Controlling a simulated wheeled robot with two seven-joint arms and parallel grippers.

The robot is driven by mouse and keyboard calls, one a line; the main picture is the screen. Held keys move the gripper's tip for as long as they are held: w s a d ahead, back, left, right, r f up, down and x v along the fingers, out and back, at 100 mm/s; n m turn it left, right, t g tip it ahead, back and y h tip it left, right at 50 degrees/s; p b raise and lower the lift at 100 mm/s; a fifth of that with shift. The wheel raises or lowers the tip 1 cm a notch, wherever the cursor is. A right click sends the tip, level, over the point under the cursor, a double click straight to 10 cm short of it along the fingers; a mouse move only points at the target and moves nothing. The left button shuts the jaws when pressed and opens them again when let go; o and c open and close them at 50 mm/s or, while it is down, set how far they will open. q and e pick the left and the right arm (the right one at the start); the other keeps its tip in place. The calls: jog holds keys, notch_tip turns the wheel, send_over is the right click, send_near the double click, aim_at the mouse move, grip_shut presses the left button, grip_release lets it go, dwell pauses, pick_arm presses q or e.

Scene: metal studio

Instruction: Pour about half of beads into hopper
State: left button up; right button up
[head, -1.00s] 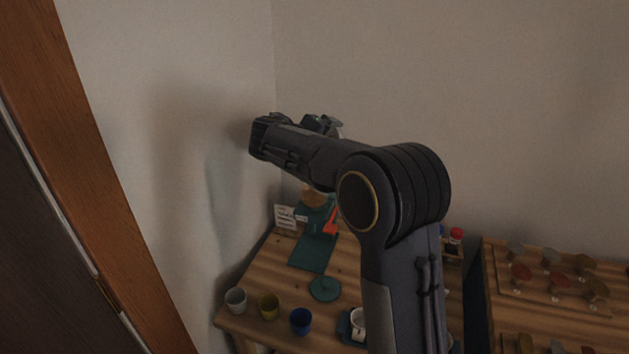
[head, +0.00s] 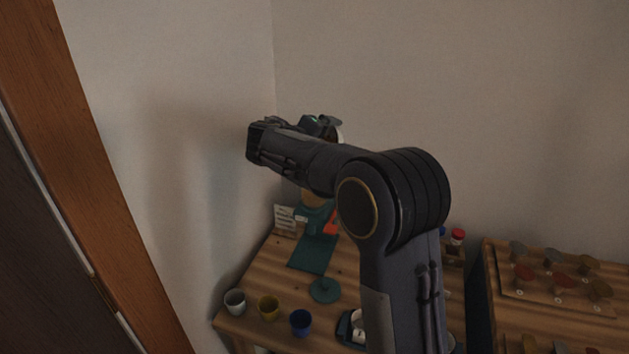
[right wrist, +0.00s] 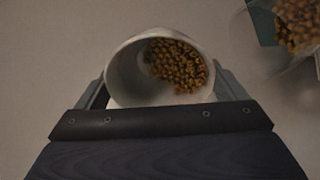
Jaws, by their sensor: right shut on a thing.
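My right gripper (head: 326,126) is raised above the table, its fingers mostly hidden behind my arm in the head view. In the right wrist view the gripper (right wrist: 160,97) is shut on a white cup (right wrist: 125,80), one finger on each side. The cup holds golden-brown beads (right wrist: 178,66), gathered toward the right of its inside. The clear hopper (right wrist: 272,58), also with beads in it, shows at the upper right, apart from the cup. In the head view the hopper (head: 313,197) stands on a teal stand, partly hidden by my arm. My left gripper is not in view.
The wooden table (head: 262,276) holds grey (head: 235,301), yellow (head: 268,307) and blue (head: 300,322) cups along its front. A teal disc (head: 324,290) and a small sign (head: 285,219) are also on it. Walls stand close at the left and behind.

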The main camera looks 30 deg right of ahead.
aim_at(334, 136)
jog(key=shift+a+r+h+b, duration=0.1)
jog(key=shift+a+h+b, duration=0.3)
jog(key=shift+b, duration=0.6)
dwell(0.7)
jog(key=shift+s+a+r+t+h+b, duration=0.15)
jog(key=shift+t+h+b, duration=0.4)
jog(key=shift+b, duration=1.15)
jog(key=shift+s+a+t+h+b, duration=0.1)
jog(key=shift+a+t+h+b, duration=0.15)
jog(key=shift+h+b, duration=1)
dwell(0.3)
